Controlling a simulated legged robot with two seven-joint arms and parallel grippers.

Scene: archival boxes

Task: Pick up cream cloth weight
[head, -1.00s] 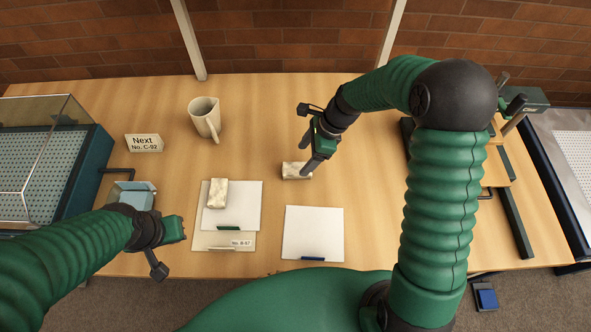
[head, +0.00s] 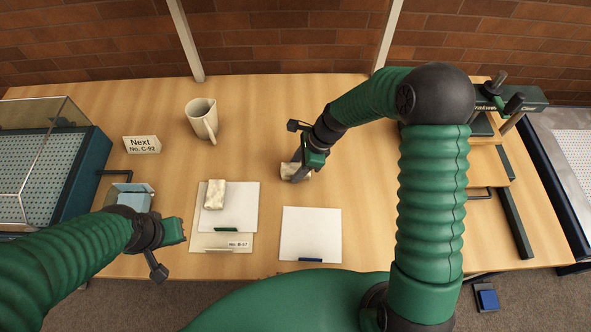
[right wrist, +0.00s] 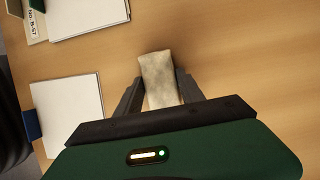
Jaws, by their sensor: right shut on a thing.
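A cream cloth weight (head: 291,171) lies on the wooden table behind the right-hand white paper stack. My right gripper (head: 298,172) is down at it and shut on it. In the right wrist view the weight (right wrist: 159,78) sits between the two dark fingers of the right gripper (right wrist: 160,92). A second, similar cream cloth weight (head: 214,195) lies on the left-hand white paper stack. My left gripper (head: 172,231) is at the lower left, over the table's front part; its fingertips do not show clearly.
White paper stacks stand left (head: 240,205) and right (head: 311,235). A glass-topped case (head: 45,165) is at far left, a green press (head: 512,205) at right.

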